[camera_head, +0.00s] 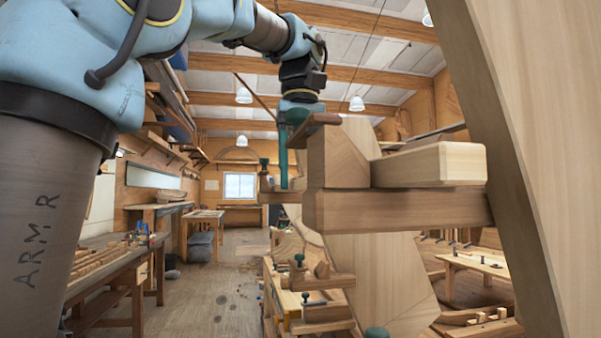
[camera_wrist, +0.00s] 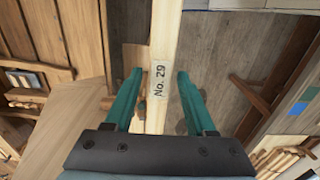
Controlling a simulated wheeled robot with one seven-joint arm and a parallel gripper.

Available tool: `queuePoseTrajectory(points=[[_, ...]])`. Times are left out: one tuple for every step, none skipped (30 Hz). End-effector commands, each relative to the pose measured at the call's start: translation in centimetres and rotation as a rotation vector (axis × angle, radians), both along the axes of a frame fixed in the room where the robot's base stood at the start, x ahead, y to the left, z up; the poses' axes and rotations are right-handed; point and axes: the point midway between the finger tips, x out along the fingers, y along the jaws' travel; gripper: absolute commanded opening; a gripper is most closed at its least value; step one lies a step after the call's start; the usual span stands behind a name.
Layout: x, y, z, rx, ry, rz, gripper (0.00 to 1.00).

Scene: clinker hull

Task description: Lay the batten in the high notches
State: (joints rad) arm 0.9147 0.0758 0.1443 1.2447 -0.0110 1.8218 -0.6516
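In the wrist view the batten (camera_wrist: 163,45) is a pale strip labelled "No. 29". It runs from the top edge down between the two teal fingers of my gripper (camera_wrist: 160,75) and goes out of sight behind the dark palm. The fingers are apart, with a narrow gap on each side of the batten. In the head view my gripper (camera_head: 287,183) points down, left of a wooden block (camera_head: 337,152). I cannot make out the labelled batten there for sure. I cannot tell which notches are the high ones.
A pale bar (camera_head: 432,165) and the block rest on a thick beam (camera_head: 400,209) close in front. A large plank (camera_head: 545,150) fills the right side. Below are wooden clamps (camera_head: 312,283) with green knobs. A workbench (camera_head: 105,275) stands left. The floor (camera_head: 205,305) between is clear.

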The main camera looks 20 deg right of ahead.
Motion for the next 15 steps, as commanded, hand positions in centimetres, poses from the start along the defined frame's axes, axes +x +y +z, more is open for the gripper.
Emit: queuePoseTrajectory(points=[[0.0,0.0,0.0,0.0,0.0,0.0,0.62],[0.0,0.0,0.0,0.0,0.0,0.0,0.64],[0.0,0.0,0.0,0.0,0.0,0.0,0.64],[0.0,0.0,0.0,0.0,0.0,0.0,0.64],[0.0,0.0,0.0,0.0,0.0,0.0,0.64],[0.0,0.0,0.0,0.0,0.0,0.0,0.64],[0.0,0.0,0.0,0.0,0.0,0.0,0.64],[0.0,0.0,0.0,0.0,0.0,0.0,0.64],[0.0,0.0,0.1,0.0,0.0,0.0,0.64],[0.0,0.0,0.2,0.0,0.0,0.0,0.64],[0.0,0.0,0.4,0.0,0.0,0.0,0.64],[0.0,0.0,0.6,0.0,-0.001,0.0,0.64],[0.1,0.0,0.8,-0.001,-0.001,0.0,0.64],[0.1,-0.1,1.1,-0.001,-0.002,0.001,0.64],[0.1,-0.1,1.7,-0.001,-0.002,0.001,0.64]])
